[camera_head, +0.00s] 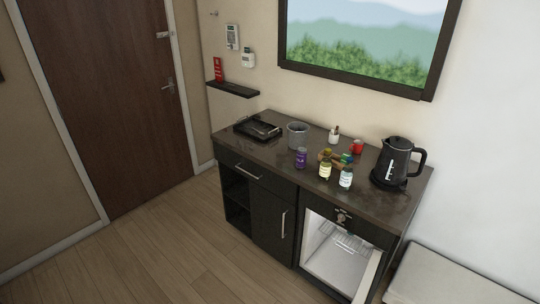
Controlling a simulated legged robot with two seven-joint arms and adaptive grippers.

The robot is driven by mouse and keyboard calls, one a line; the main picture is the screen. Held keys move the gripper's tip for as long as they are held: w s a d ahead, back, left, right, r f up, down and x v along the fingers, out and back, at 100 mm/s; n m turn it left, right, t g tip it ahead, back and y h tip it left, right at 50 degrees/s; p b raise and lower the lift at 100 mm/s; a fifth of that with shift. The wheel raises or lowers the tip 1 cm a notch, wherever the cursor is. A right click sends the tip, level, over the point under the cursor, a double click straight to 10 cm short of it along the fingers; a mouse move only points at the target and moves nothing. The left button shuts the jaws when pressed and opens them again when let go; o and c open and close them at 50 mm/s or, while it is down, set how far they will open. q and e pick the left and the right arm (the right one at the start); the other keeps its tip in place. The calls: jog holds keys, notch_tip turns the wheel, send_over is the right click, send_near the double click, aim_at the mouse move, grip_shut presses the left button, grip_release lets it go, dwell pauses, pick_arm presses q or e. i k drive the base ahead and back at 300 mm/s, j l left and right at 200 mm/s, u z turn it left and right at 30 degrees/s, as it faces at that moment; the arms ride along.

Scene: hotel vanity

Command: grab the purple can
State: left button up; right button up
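The purple can (301,158) stands upright on the dark vanity top (276,158), near its front edge and about midway along it. It is just in front of a grey bucket (298,135) and to the left of a yellowish bottle (326,170). Nothing covers the can from this view. Neither of my grippers is in view.
A pale bottle (346,177), a red mug (356,147) and a black kettle (396,163) stand to the can's right. A black tray (257,129) lies at the left end. The mini-fridge (340,254) below is open, its door swung outward. The wooden floor (150,258) in front is clear.

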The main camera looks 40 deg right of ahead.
aim_at(302, 153)
jog(key=i+z, duration=0.35)
jog(key=i+j+z, duration=0.4)
jog(key=i, duration=0.15)
jog(key=i+l, duration=0.05)
jog(key=l, duration=0.05)
